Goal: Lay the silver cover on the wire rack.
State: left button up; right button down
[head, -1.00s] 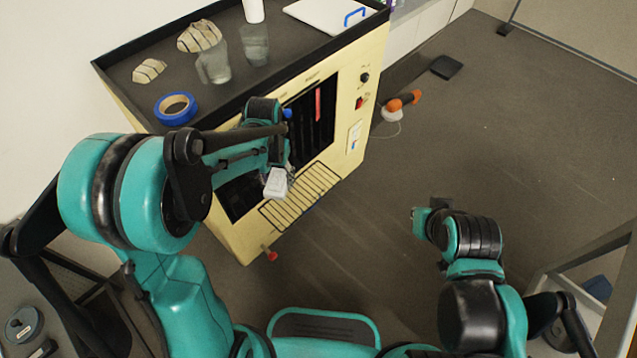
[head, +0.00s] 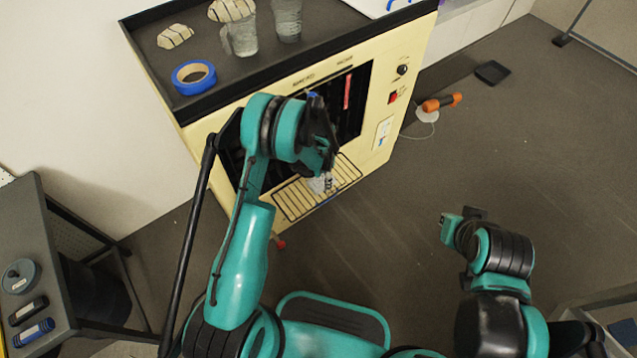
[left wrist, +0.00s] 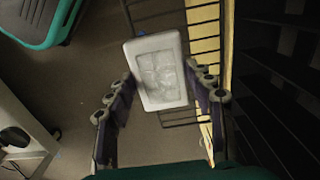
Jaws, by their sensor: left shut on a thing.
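The silver cover (left wrist: 157,70) is a pale rectangular plate with a raised rim. My left gripper (left wrist: 162,84) is shut on it, with a finger at each side. In the head view the cover (head: 319,185) is partly hidden by my left gripper (head: 326,178). It is over the middle of the wire rack (head: 292,202), which juts from the front of the cream machine. In the left wrist view the rack (left wrist: 204,32) shows beyond and beside the cover. I cannot tell whether they touch. My right gripper (head: 462,218) is away to the right over the floor; its jaws are unclear.
The cream machine (head: 377,100) has a dark opening above the rack. Blue tape (head: 194,77) and glasses (head: 240,38) stand on its top. An orange-handled tool (head: 441,102) lies on the floor to the right. A dark side table (head: 60,240) is at left. The floor ahead is open.

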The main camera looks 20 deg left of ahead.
aim_at(319, 180)
pick_arm(q)
jog(key=w+a+f, duration=0.1)
jog(key=w+f+b, duration=0.1)
jog(key=w, duration=0.1)
jog(key=shift+a, duration=0.35)
notch_tip(319, 180, down, 4)
jog(key=shift+f+b, duration=0.15)
jog(key=shift+b, duration=0.85)
jog(key=o, duration=1.4)
